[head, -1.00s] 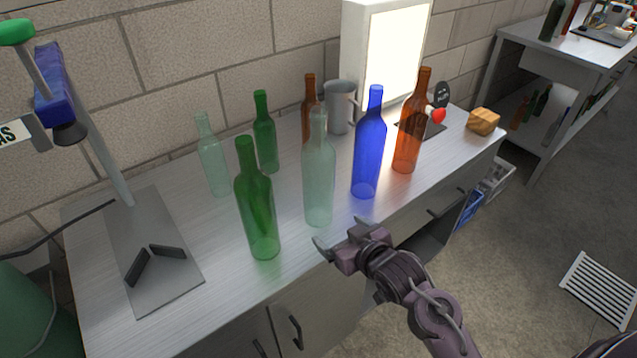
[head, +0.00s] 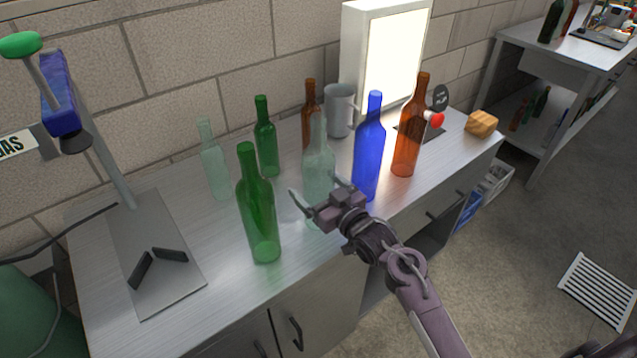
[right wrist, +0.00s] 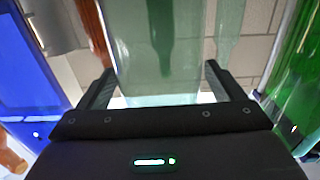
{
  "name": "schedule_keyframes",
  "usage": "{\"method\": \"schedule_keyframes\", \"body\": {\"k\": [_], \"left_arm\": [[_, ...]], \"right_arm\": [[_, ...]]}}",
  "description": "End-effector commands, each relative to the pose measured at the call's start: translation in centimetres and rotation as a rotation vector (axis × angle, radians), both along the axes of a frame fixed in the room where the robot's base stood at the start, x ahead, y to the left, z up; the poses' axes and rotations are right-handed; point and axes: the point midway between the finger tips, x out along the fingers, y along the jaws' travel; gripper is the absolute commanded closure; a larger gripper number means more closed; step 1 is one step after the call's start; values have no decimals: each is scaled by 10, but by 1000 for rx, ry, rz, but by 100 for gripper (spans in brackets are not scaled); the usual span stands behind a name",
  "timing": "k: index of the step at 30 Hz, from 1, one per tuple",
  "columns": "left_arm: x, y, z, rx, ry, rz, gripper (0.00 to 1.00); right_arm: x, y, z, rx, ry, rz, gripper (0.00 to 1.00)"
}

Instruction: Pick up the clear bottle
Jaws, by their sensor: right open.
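A clear, pale green-tinted bottle (head: 319,160) stands upright near the front of the bench, between a green bottle and a blue one. My right gripper (head: 314,188) is open in front of it, its fingers spread to either side of the bottle's lower body. In the right wrist view the clear bottle (right wrist: 180,60) fills the space between the two open fingers (right wrist: 158,85); I cannot tell whether either touches it. A second clear bottle (head: 213,165) stands farther back left. My left gripper is not in view.
The front green bottle (head: 259,215) and the blue bottle (head: 368,155) stand close on either side. A back green bottle (head: 265,140), two brown bottles (head: 407,135) (head: 309,105), a grey mug (head: 339,110) and a light box (head: 390,55) stand behind or right.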

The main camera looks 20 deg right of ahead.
Motion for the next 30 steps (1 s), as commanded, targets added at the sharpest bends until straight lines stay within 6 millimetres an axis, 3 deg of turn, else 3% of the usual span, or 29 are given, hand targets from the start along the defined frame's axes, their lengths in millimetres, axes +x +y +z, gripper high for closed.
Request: {"method": "schedule_keyframes", "body": {"k": [3,10,24,30], "left_arm": [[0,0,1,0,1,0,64],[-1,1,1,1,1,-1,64],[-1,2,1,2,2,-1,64],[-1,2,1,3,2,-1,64]], "right_arm": [[9,4,0,1,0,0,11],[10,4,-1,1,1,0,11],[10,4,-1,0,1,0,72],[10,4,1,0,-3,0,74]]}}
